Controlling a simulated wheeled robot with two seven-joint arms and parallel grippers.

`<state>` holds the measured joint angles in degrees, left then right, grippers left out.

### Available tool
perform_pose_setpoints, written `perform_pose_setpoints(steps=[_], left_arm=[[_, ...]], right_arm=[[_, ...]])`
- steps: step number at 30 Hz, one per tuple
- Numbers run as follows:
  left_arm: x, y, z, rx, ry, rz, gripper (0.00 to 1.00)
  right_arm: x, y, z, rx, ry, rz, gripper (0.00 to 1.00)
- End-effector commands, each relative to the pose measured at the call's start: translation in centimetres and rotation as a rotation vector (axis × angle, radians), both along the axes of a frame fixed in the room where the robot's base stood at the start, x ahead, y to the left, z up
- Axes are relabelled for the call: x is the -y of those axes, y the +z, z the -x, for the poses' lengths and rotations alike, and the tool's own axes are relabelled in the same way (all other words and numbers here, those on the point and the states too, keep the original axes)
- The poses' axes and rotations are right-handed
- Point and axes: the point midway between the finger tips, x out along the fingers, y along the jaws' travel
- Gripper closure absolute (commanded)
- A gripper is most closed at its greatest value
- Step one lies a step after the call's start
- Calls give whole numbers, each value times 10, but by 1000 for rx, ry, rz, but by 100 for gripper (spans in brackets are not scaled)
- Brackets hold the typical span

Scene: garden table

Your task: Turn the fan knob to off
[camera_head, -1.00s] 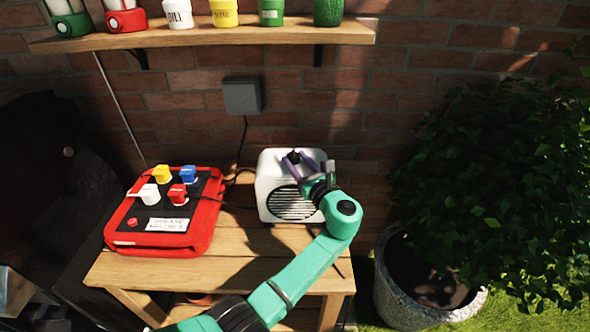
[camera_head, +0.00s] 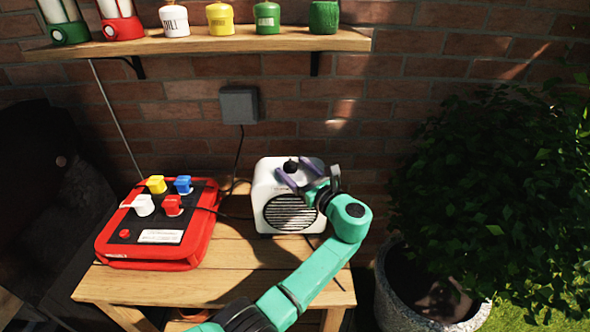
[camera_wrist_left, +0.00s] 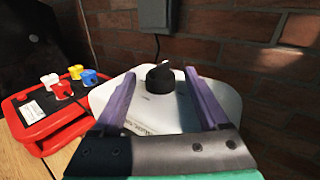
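The fan (camera_head: 270,190) is a white box with a round dark grille on its front, standing at the table's back right. Its black knob (camera_head: 290,165) sits on top. In the left wrist view the knob (camera_wrist_left: 160,79) shows a light pointer toward the upper right; the top's markings are too small to read. My left gripper (camera_head: 293,171) is open, its purple fingers over the fan's top. In the left wrist view the gripper (camera_wrist_left: 160,76) has the knob between its fingertips, with gaps on both sides. My right gripper is out of view.
A red control box (camera_head: 201,238) with several coloured knobs sits left on the wooden table (camera_head: 240,275). A shelf (camera_head: 220,43) with jars is above. A grey wall box (camera_head: 239,105) has a cable. A potted bush (camera_head: 480,190) stands right.

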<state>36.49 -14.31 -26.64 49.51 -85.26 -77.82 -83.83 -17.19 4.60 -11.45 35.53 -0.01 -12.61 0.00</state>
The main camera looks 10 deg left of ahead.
Motion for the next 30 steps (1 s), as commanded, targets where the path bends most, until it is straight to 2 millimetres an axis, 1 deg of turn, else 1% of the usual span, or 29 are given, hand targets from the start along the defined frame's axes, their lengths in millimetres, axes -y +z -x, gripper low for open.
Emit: perform_pose_setpoints(steps=[5,7,11,14,17,24,27,30], left_arm=[[0,1,0,1,0,-1,23],[0,5,0,2,0,1,23],[0,22,0,4,-1,1,23],[1,45,0,7,-1,3,23],[1,74,0,7,-1,2,23],[1,148,0,7,-2,2,23],[0,173,0,5,-1,2,23],[0,191,0,3,-1,1,23]], right_arm=[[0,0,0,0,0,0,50],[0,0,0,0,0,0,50],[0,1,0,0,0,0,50],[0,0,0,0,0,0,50],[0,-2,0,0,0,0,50],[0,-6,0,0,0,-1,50],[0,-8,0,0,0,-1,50],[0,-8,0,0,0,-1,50]])
